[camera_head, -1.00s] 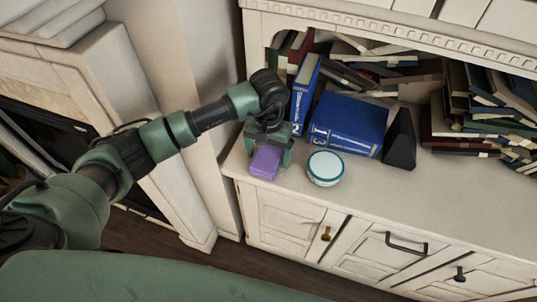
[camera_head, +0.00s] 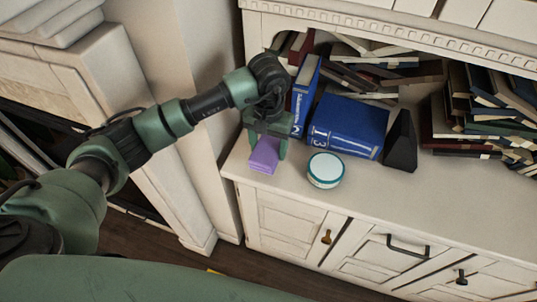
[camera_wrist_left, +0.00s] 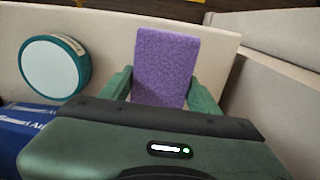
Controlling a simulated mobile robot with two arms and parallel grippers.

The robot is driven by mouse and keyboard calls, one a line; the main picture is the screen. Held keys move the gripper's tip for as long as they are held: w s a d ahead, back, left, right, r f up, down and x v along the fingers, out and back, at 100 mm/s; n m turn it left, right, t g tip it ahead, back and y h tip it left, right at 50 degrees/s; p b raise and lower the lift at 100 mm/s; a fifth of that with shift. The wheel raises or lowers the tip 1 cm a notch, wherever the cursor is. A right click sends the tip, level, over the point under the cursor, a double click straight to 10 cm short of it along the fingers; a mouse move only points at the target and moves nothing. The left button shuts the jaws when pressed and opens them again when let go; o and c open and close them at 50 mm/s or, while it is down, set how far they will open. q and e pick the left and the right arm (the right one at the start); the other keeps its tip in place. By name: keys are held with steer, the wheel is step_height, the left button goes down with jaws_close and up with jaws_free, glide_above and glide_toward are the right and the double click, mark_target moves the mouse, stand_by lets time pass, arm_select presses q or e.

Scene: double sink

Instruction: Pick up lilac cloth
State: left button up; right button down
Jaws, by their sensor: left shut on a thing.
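The lilac cloth (camera_head: 264,156) is a folded purple block at the left end of the white cabinet top. It also shows in the left wrist view (camera_wrist_left: 166,62), upright in the picture between the two green fingers. My left gripper (camera_head: 267,146) reaches down from above and is shut on the cloth, with a finger on each side of it. Whether the cloth touches the cabinet top is hard to tell. My right gripper is not in view.
A round white tub with a teal lid rim (camera_head: 325,170) stands just right of the cloth. Blue books (camera_head: 347,126) and a black bookend (camera_head: 400,141) stand behind. The cabinet top (camera_head: 400,200) is clear toward the right front. A wall borders the left.

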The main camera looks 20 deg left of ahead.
mark_target(269, 146)
arm_select(q)
step_height(269, 146, up, 16)
steer(key=b, duration=0.2)
steer(key=shift+r, duration=0.15)
